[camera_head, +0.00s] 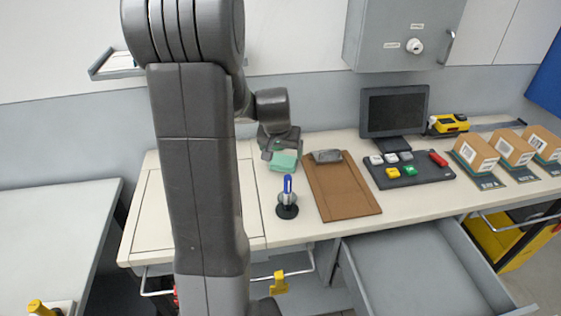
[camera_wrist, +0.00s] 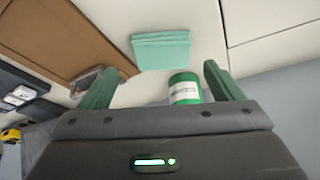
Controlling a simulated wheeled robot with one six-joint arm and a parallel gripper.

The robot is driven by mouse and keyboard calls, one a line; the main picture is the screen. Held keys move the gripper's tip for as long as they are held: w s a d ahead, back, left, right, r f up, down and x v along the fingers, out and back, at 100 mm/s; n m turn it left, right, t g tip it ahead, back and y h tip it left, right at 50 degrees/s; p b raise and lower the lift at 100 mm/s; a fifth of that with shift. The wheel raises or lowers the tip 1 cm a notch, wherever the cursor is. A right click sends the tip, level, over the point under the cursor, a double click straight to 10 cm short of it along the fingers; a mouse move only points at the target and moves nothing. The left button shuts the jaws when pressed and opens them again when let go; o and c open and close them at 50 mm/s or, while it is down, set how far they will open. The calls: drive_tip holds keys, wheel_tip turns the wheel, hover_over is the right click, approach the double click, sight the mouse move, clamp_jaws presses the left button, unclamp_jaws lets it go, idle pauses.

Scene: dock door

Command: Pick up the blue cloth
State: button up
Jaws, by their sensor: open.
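A folded cloth (camera_head: 284,162) lies flat on the worktop; it looks teal-green rather than blue, and I see no plainly blue cloth. It also shows in the wrist view (camera_wrist: 160,50), beyond my fingertips. My gripper (camera_wrist: 161,72) is open and empty, with its green fingers spread apart. In the head view my gripper (camera_head: 279,145) is just behind the cloth, apparently above the worktop. A green canister with a white label (camera_wrist: 186,90) shows between the fingers in the wrist view, partly hidden by the gripper body; I cannot tell its distance from the fingers.
A brown clipboard (camera_head: 342,190) lies right of the cloth, and a blue pen in a stand (camera_head: 287,190) is in front. A monitor (camera_head: 394,112), button panel (camera_head: 409,171) and several cartons (camera_head: 476,152) stand further right. A drawer (camera_head: 425,270) is open below the worktop.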

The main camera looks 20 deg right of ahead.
sight(283, 162)
drive_tip(key=shift+p+x, duration=1)
drive_tip(key=shift+x, duration=2.55)
drive_tip(key=shift+a, duration=0.15)
drive_tip(key=c, duration=0.8)
drive_tip(key=shift+a+r, duration=0.1)
drive_tip(key=shift+r, duration=0.05)
drive_tip(key=shift+a+r+b, duration=0.3)
drive_tip(key=shift+a+b, duration=0.05)
drive_tip(key=shift+a, duration=0.05)
drive_tip(key=a+r+b, duration=0.1)
drive_tip(key=a+r, duration=0.1)
drive_tip(key=a, duration=0.2)
drive_tip(key=a+r+b, duration=0.1)
drive_tip(key=a+r, duration=0.1)
drive_tip(key=a, duration=0.2)
drive_tip(key=a+r+b, duration=0.2)
drive_tip(key=a+r, duration=0.1)
drive_tip(key=a, duration=0.2)
drive_tip(key=shift+s+r, duration=0.1)
drive_tip(key=shift+s, duration=0.2)
